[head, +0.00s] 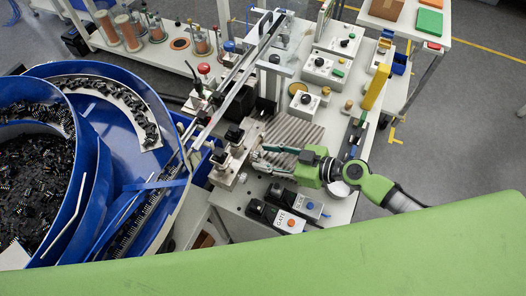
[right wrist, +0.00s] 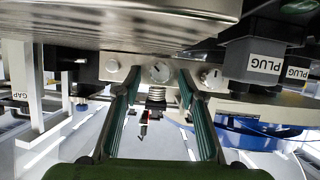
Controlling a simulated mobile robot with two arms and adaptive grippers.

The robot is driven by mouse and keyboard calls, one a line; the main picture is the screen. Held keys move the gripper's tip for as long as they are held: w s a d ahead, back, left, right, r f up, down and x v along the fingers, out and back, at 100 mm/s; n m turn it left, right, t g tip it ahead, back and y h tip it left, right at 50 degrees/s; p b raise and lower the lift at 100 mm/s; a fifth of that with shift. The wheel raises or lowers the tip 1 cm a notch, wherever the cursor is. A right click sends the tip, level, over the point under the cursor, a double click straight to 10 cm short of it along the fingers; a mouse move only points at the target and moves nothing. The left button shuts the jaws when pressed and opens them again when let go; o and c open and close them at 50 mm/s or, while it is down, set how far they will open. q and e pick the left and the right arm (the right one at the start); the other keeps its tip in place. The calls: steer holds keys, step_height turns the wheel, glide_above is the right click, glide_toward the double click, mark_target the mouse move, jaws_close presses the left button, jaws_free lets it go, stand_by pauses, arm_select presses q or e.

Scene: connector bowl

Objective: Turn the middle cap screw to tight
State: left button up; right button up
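A metal block (right wrist: 185,73) in the right wrist view carries three round cap screws in a row. The middle cap screw (right wrist: 159,72) has a pale face with a dark mark. The left cap screw (right wrist: 112,66) and right cap screw (right wrist: 213,78) sit on either side of it. My right gripper (right wrist: 157,80) is open, its green-padded fingers to the left and right of the middle screw, with visible gaps. In the head view the right gripper (head: 262,156) reaches leftward to the block at the feeder; the screws cannot be made out there. My left gripper is not in view.
A spring-like part (right wrist: 156,95) hangs below the middle screw. A ribbed metal plate (head: 292,132) lies beside the gripper. PLUG boxes (right wrist: 264,63) are close on the right. The blue bowl (head: 95,130) with black connectors stands left. GATE and SURE switch boxes (head: 288,222) sit in front.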

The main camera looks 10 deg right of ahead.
steer(key=shift+w+a+f, duration=0.3)
steer(key=shift+w+a, duration=0.05)
steer(key=shift+a, duration=0.2)
jaws_close()
steer(key=m+b, duration=0.1)
steer(key=b, duration=0.1)
steer(key=m+g+b, duration=0.1)
steer(key=b, duration=0.2)
steer(key=shift+w+d+f+y+b, duration=0.15)
steer(key=shift+f+y+b, duration=0.1)
steer(key=shift+y+b, duration=0.15)
steer(key=shift+r+m+g+b, duration=0.25)
steer(key=shift+m+g+b, duration=0.15)
steer(key=shift+b, duration=0.05)
jaws_free()
